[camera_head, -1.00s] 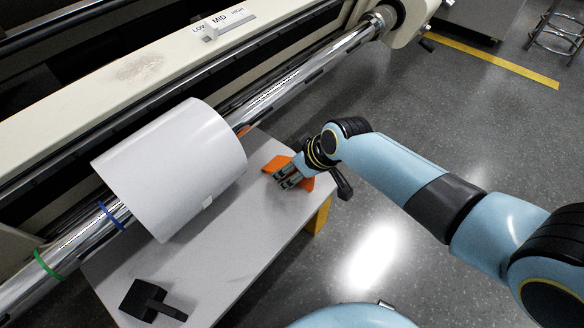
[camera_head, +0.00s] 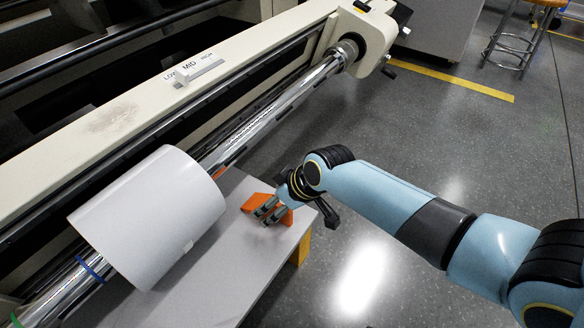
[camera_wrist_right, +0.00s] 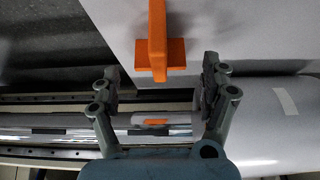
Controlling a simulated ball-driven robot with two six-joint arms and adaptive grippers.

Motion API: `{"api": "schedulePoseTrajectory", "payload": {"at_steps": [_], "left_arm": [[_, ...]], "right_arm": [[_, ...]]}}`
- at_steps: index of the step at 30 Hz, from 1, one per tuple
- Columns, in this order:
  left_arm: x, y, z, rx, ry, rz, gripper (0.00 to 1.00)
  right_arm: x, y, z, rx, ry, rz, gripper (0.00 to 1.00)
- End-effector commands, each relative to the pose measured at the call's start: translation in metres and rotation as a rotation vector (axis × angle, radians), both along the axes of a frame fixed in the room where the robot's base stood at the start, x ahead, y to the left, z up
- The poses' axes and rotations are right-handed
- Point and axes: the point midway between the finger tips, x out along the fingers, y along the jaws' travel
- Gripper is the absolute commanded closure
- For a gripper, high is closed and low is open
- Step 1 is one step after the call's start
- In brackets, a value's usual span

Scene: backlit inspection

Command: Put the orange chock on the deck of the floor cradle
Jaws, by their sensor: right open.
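The orange chock (camera_head: 254,201) rests on the pale grey deck (camera_head: 236,250) of the floor cradle, near its right end. In the right wrist view the chock (camera_wrist_right: 158,48) shows a block with an upright fin, over the pale deck (camera_wrist_right: 235,35). My right gripper (camera_head: 270,211) is at the chock and hides part of it in the head view. In the wrist view its fingers (camera_wrist_right: 161,82) are spread wide, one on each side of the chock, with visible gaps. My left gripper is not in view.
A white roll (camera_head: 145,215) on a chrome shaft (camera_head: 275,108) lies close beside the deck. The machine's cream beam (camera_head: 125,110) runs behind it. A yellow leg (camera_head: 300,248) supports the deck's right end. Open floor lies to the right, with a yellow line (camera_head: 465,83) and a stool (camera_head: 520,45).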

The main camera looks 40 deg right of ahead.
Motion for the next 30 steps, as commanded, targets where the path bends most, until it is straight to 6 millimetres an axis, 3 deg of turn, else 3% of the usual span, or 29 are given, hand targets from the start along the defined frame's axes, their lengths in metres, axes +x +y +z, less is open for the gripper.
{"api": "schedulePoseTrajectory", "payload": {"at_steps": [6,11,16,23,26,30], "left_arm": [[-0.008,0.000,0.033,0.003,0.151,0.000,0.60],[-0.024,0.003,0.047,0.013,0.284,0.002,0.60],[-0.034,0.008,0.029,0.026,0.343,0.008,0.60],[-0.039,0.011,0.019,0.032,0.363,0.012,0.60],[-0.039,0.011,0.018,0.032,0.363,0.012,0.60],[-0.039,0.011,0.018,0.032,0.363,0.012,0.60]], "right_arm": [[-0.012,-0.004,0.026,0.000,-0.003,0.001,0.21],[-0.027,-0.010,0.053,0.000,-0.005,0.001,0.21],[-0.039,-0.014,0.069,0.000,-0.003,0.000,0.21],[-0.046,-0.015,0.073,0.001,0.002,0.000,0.21],[-0.067,-0.012,0.074,-0.002,0.039,-0.010,0.21],[-0.140,-0.010,0.092,-0.028,0.163,-0.069,0.21]]}}
